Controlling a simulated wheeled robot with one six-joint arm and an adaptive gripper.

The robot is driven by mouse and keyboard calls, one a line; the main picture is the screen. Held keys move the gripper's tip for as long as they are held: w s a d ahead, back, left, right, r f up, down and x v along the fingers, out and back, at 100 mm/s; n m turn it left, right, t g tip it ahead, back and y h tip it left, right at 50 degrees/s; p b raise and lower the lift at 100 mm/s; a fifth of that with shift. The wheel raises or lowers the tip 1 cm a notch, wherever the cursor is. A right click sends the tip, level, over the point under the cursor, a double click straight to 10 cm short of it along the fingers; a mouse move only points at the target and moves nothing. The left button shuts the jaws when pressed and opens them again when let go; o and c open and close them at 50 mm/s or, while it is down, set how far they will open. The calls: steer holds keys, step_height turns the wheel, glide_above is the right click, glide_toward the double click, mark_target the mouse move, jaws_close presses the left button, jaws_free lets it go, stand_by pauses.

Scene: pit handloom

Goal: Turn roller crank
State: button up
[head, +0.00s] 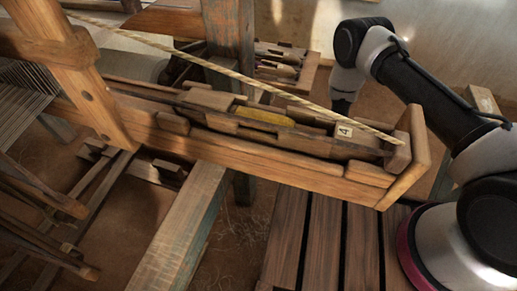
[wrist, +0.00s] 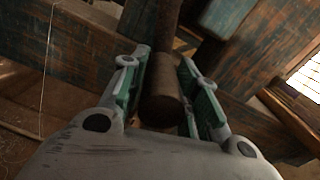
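The wrist view shows my gripper (wrist: 163,62) with one green-padded finger on each side of a dark round wooden handle (wrist: 163,100), which looks like the crank's grip. The handle's blunt end points toward the palm. The fingers are close to its sides, but I cannot tell whether both pads press on it. In the head view, my arm reaches behind the loom's wooden beam, and my gripper is mostly hidden there. The crank and roller cannot be made out clearly in that view.
The loom's long wooden trough (head: 270,150) crosses in front of my arm, holding a yellow piece (head: 264,116). A rope (head: 215,69) runs slanting above it. A slatted wooden bench (head: 325,240) is below right. Blue-worn beams (wrist: 228,18) stand close around my gripper.

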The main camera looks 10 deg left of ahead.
jaws_close()
steer(key=shift+w+d+r+n, duration=0.1)
steer(key=shift+w+r+n, duration=0.2)
steer(key=shift+w, duration=0.25)
steer(key=shift+w+r+n, duration=0.2)
steer(key=shift+w+n, duration=0.1)
steer(key=shift+w, duration=0.2)
steer(key=o, duration=0.6)
jaws_free()
steer(key=shift+o, duration=0.2)
steer(key=shift+d, duration=0.1)
steer(key=s+d, duration=0.1)
steer(key=d, duration=1)
steer(key=shift+d, duration=0.4)
steer(key=shift+m, duration=0.6)
steer(key=a, duration=0.8)
steer(key=s+a+f, duration=0.1)
steer(key=a, duration=0.3)
steer(key=shift+a, duration=0.1)
